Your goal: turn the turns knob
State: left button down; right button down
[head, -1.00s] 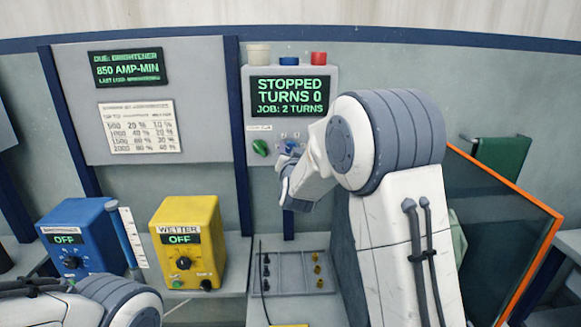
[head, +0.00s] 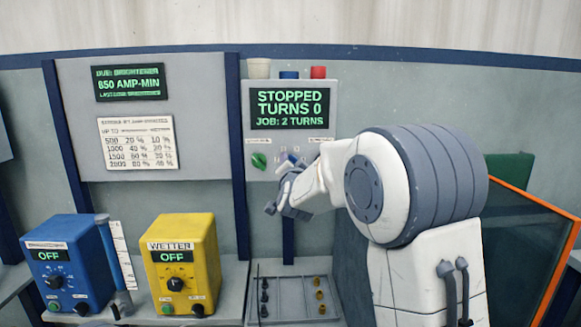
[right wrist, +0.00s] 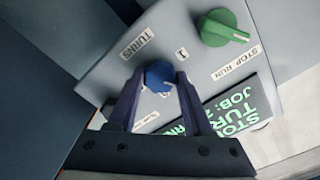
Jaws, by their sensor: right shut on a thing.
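The turns knob is a blue round knob (right wrist: 158,76) on a grey control box (head: 330,92). It sits beside the "TURNS" label in the right wrist view. My right gripper (right wrist: 158,82) is shut on it, one dark finger on each side. In the head view my right gripper (head: 288,178) reaches the box's lower front and largely hides the knob. The box's display (head: 290,108) reads "STOPPED, TURNS 0, JOB: 2 TURNS". My left gripper is not in view.
A green stop/run knob (right wrist: 222,28) is close beside the blue knob; it also shows in the head view (head: 259,161). Below stand a blue unit (head: 62,262), a yellow wetter unit (head: 182,262) and a grey tray (head: 290,284). An orange-framed panel (head: 525,235) is at right.

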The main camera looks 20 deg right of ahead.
jog(key=shift+c, duration=1.6)
grip_release()
jog(key=b+v, duration=0.2)
jog(key=v, duration=0.8)
jog(key=shift+s, duration=0.25)
jog(key=s+a+f+n+g+y+p, duration=0.1)
jog(key=s+a+f+n+g+y, duration=0.5)
jog(key=a, duration=0.4)
jog(key=s+a+f+n+g+y+p, duration=0.25)
jog(key=s+a+f+n, duration=0.45)
jog(key=a, duration=0.4)
jog(key=s+d+f+n+g+h, duration=0.1)
jog(key=s+f+n+g, duration=0.2)
jog(key=s, duration=0.8)
jog(key=s+d+f+n+g+h, duration=0.1)
jog(key=s+g, duration=0.5)
jog(key=s, duration=0.6)
notch_tip(320, 180, down, 3)
jog(key=d+n+p, duration=0.1)
jog(key=n, duration=0.1)
jog(key=shift+n, duration=0.3)
